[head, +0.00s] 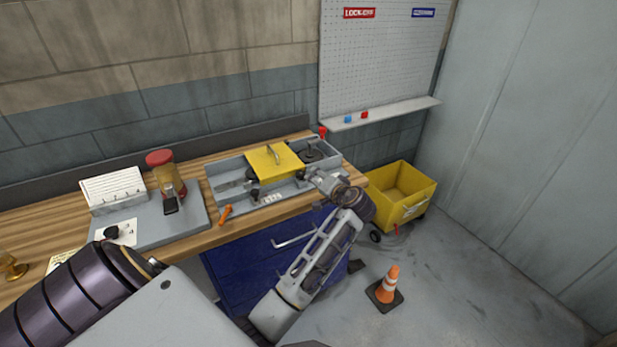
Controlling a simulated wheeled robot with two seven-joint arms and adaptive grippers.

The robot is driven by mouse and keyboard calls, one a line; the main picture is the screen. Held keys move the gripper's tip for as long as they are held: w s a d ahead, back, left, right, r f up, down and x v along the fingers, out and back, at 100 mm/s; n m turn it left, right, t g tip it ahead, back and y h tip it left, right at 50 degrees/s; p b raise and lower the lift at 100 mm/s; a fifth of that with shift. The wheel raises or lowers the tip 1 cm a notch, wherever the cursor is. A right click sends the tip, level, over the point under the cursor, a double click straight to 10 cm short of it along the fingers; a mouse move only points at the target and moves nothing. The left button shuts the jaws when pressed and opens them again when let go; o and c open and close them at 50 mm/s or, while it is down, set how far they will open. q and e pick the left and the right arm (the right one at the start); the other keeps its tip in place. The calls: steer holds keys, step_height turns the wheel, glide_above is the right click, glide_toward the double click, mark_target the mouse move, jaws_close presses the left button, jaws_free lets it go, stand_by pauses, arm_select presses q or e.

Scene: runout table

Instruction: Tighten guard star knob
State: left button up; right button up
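The yellow guard (274,161), with a handle on top, sits on a long grey machine tray (232,170) on the workbench. A small dark knob (255,191) shows at the guard's front left corner; its star shape is too small to make out. A dark round part (310,152) lies in the tray right of the guard. My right gripper (309,176) is at the tray's front right edge, right of the guard and apart from the front left knob. Its fingers are too small and partly hidden to read.
An orange-handled tool (225,214) lies before the tray. A red-lidded jar (166,174) and a white card block (112,190) stand left on a grey plate (165,229). A yellow cart (401,192) and orange cone (388,286) stand on the floor at right.

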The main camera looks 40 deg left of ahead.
arm_select(q)
steer(key=n, duration=1.1)
steer(key=shift+s+d+f+g, duration=0.15)
steer(key=shift+s+f+g, duration=0.05)
steer(key=shift+s+g, duration=0.1)
arm_select(e)
steer(key=shift+d, duration=0.15)
